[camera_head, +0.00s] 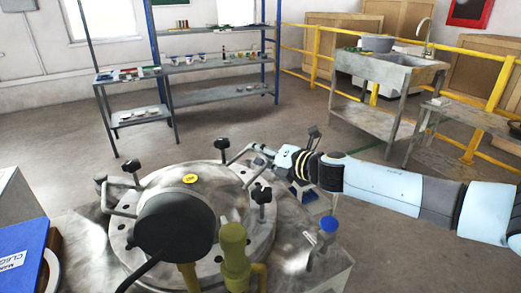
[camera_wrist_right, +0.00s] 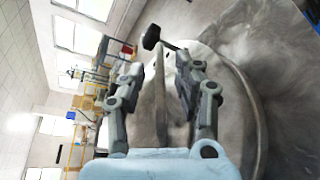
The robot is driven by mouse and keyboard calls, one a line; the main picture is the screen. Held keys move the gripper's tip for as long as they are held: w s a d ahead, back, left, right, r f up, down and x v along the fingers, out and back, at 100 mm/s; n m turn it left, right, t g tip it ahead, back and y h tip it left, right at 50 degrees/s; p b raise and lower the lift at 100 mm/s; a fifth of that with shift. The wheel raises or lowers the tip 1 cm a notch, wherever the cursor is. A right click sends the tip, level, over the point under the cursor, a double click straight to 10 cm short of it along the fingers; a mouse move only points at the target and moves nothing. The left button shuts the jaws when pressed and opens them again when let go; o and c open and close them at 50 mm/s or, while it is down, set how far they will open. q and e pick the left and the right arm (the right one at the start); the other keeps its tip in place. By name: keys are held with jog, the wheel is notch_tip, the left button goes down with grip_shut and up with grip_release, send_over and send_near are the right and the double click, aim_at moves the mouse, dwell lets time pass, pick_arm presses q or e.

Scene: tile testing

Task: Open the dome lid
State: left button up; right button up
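The dome lid (camera_head: 215,190) is a round grey metal cover with a yellow sticker, seen at lower centre in the head view. It lies level on its vessel, ringed by clamps with black knobs. A bent metal bar handle (camera_head: 237,157) stands at its far right edge. My right gripper (camera_head: 266,150) reaches this handle from the right. In the right wrist view, the bar (camera_wrist_right: 160,100) runs between the two fingers of the right gripper (camera_wrist_right: 165,75), with gaps visible beside it. The fingers are apart. My left gripper is not in view.
A black round fitting (camera_head: 175,222) and olive pipe fittings (camera_head: 235,250) stand on the near side of the vessel. A blue-handled valve (camera_head: 328,224) is at its right. A blue binder (camera_head: 22,258) lies at lower left. Shelves (camera_head: 205,70) and a sink bench (camera_head: 390,75) stand farther back.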

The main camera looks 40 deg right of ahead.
grip_shut()
dwell(0.5)
